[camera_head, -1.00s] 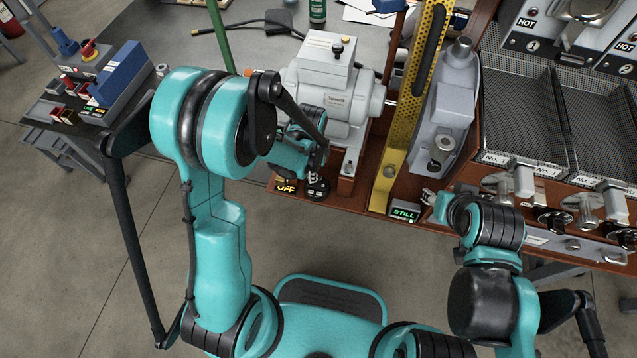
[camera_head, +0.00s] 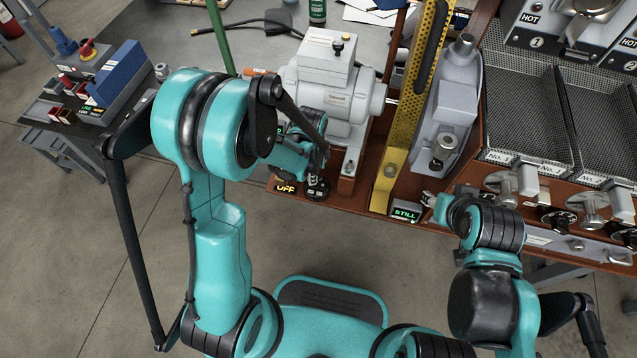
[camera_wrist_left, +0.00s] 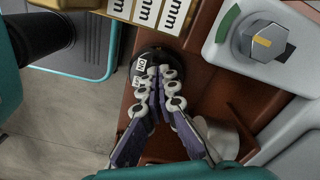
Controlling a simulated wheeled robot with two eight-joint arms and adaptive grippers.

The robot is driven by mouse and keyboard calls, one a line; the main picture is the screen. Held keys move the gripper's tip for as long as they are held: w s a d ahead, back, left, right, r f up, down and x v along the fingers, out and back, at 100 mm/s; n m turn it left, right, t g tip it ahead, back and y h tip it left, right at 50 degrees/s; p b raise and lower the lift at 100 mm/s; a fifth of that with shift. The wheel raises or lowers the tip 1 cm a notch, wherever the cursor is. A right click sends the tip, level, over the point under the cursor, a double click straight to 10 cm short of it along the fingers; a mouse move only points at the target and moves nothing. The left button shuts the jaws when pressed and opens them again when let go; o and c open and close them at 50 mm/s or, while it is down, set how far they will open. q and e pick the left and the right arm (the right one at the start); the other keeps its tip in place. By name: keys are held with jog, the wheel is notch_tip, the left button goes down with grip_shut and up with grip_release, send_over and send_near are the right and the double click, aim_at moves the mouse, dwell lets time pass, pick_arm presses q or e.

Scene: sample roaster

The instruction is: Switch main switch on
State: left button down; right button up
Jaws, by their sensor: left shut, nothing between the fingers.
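The main switch (camera_head: 316,190) is a small black round knob at the front edge of the brown bench, right of an amber OFF sign (camera_head: 286,187). In the left wrist view the black switch (camera_wrist_left: 143,58) has a white label reading ON. My left gripper (camera_wrist_left: 160,75) is shut and empty, its fingertips over or against the switch; I cannot tell whether they touch. In the head view my left gripper (camera_head: 318,170) hides part of the switch. My right arm is at the right; its fingers cannot be made out.
A grey motor (camera_head: 335,95) stands just behind the switch.

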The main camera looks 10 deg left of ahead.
pick_arm(q)
jog(key=shift+f, duration=0.2)
jog(key=shift+r, duration=0.1)
jog(key=shift+r+p, duration=2.5)
jog(key=shift+r, duration=1)
jog(key=shift+f, duration=0.1)
jog(key=s+a+r+n+t, duration=0.2)
jog(key=s+r+n, duration=0.3)
jog(key=r, duration=0.4)
jog(key=s+a+r+n+t, duration=0.2)
jog(key=s+r+n+t, duration=0.3)
jog(key=r+n, duration=0.2)
notch_tip(320, 180, up, 2)
jog(key=shift+s+a+r, duration=0.15)
jog(key=shift+a, duration=0.2)
